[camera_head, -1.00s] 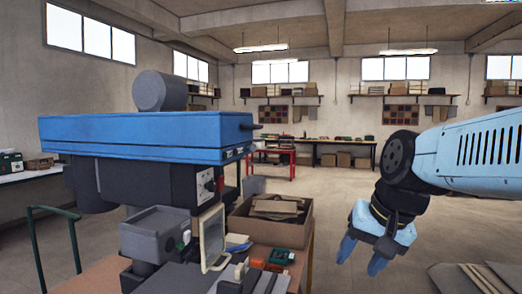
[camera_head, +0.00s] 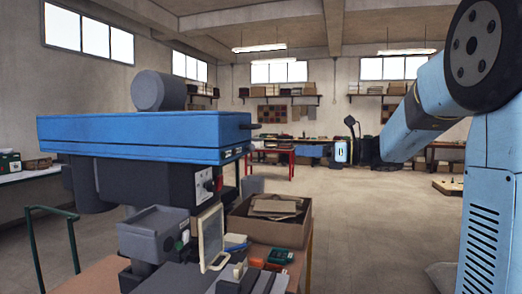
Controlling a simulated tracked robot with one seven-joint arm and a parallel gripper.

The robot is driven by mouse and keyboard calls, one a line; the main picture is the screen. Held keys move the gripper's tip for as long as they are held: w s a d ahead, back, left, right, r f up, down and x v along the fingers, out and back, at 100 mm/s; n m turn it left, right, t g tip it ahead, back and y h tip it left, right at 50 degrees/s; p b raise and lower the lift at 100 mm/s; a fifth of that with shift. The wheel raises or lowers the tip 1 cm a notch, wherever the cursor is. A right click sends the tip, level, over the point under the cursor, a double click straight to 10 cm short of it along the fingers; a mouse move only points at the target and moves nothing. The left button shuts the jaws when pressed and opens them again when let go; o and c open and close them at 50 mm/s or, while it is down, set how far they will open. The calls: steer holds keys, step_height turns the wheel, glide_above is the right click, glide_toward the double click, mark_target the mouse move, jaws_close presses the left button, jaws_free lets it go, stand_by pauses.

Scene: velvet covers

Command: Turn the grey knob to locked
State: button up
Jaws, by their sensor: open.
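A blue and dark grey drill press (camera_head: 145,135) stands at the left. On its side is a pale control plate (camera_head: 203,187) with a small dark knob (camera_head: 209,186), likely the grey knob. It is too small to read its setting, and any locked mark is not legible.
A cardboard box (camera_head: 254,228) with flat pieces stands on the bench beside the press. A framed pale screen (camera_head: 211,238) and small red and green items (camera_head: 279,256) are close to it. A green rail (camera_head: 72,240) is at left. The floor (camera_head: 350,225) in the middle is open.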

mark_target(254, 148)
steer(key=x, duration=1.3)
steer(key=shift+w+a+r, duration=0.15)
steer(key=shift+w+a, duration=0.15)
steer(key=shift+a, duration=0.05)
steer(key=shift+c, duration=0.4)
